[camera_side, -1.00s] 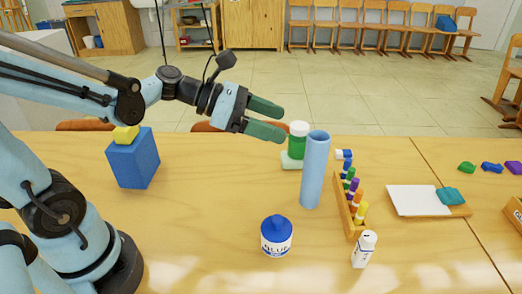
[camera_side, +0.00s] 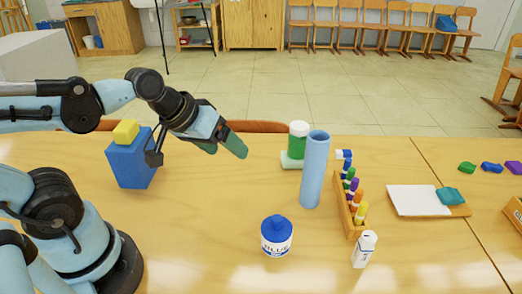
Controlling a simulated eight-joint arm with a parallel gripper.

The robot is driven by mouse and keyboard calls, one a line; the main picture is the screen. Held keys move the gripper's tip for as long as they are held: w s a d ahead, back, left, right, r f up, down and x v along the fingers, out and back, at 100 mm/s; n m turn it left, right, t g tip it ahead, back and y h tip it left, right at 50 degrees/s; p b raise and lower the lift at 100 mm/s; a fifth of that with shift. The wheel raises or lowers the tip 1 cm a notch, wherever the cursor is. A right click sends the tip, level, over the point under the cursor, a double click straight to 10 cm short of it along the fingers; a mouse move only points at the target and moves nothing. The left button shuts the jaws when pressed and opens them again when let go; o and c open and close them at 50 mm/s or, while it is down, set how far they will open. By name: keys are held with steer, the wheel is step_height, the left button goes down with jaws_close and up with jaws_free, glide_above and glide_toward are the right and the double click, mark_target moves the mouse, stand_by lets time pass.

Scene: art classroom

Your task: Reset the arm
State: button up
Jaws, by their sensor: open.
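My gripper (camera_side: 226,145) has green fingers and is open and empty. It hangs above the table (camera_side: 215,215), pointing down and to the right. It is to the right of a blue block (camera_side: 131,163) with a small yellow block (camera_side: 126,132) on top. A green jar with a white lid (camera_side: 298,142) and an upright light blue tube (camera_side: 315,170) stand to the right of the gripper, apart from it. My wrist partly overlaps the blue block's right edge in the picture.
A wooden marker rack (camera_side: 347,217), a small white bottle (camera_side: 364,249) and a board with white paper (camera_side: 417,200) are to the right. Coloured lumps (camera_side: 491,167) lie at far right. The table's middle left is clear.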

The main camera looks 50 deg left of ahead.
steer(key=m, duration=0.2)
steer(key=a+m+y, duration=0.1)
steer(key=shift+s+a+r+m, duration=0.1)
steer(key=shift+s+a+m, duration=0.1)
steer(key=shift+s+m, duration=0.15)
